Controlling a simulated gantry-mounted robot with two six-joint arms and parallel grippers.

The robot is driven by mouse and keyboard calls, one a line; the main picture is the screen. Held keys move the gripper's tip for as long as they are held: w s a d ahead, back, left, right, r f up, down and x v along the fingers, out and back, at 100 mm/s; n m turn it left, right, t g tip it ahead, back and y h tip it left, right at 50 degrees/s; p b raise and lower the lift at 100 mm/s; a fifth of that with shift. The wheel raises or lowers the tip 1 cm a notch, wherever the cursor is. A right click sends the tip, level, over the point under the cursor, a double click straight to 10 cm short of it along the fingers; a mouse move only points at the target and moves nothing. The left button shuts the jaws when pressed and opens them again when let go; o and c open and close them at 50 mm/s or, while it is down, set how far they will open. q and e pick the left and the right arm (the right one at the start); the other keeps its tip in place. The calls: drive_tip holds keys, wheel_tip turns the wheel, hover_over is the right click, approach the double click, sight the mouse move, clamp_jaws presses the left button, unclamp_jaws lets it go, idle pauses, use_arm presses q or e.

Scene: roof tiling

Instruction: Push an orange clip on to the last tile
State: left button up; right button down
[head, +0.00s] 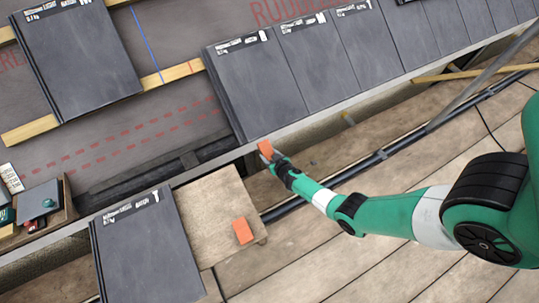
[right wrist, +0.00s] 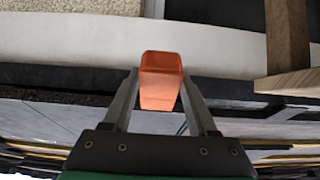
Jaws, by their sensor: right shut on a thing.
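My right gripper (head: 269,158) is shut on an orange clip (head: 265,148) near the lower left corner of the last tile (head: 262,88) in the laid row. In the right wrist view the clip (right wrist: 160,80) sits between the two fingers of the gripper (right wrist: 160,98), in front of a pale edge. I cannot tell whether the clip touches the tile. A second orange clip (head: 243,231) lies on a wooden board (head: 205,205). My left gripper is not in view.
A loose tile (head: 145,250) lies at the lower left, and another tile (head: 78,55) rests on battens at the upper left. A tray of small items (head: 40,210) is at the left. A pole (head: 480,75) and dark pipe (head: 380,157) run along the eave. Plank decking (head: 350,255) lies below.

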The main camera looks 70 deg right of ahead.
sight(264, 144)
drive_tip(key=shift+w+d+r+p, duration=0.45)
drive_tip(key=shift+w+d+p, duration=0.05)
drive_tip(key=shift+w, duration=0.1)
idle(0.6)
drive_tip(key=shift+w+d+r, duration=0.1)
drive_tip(key=shift+w+r, duration=0.05)
drive_tip(key=shift+w+d+r, duration=0.15)
drive_tip(key=shift+w, duration=0.05)
idle(0.6)
drive_tip(key=shift+w+d+r+p, duration=0.1)
drive_tip(key=shift+w+d+p, duration=0.05)
drive_tip(key=shift+p, duration=0.15)
drive_tip(key=shift+w+d+r, duration=0.4)
drive_tip(key=shift+w+r, duration=0.1)
drive_tip(key=shift+w, duration=0.05)
idle(1.3)
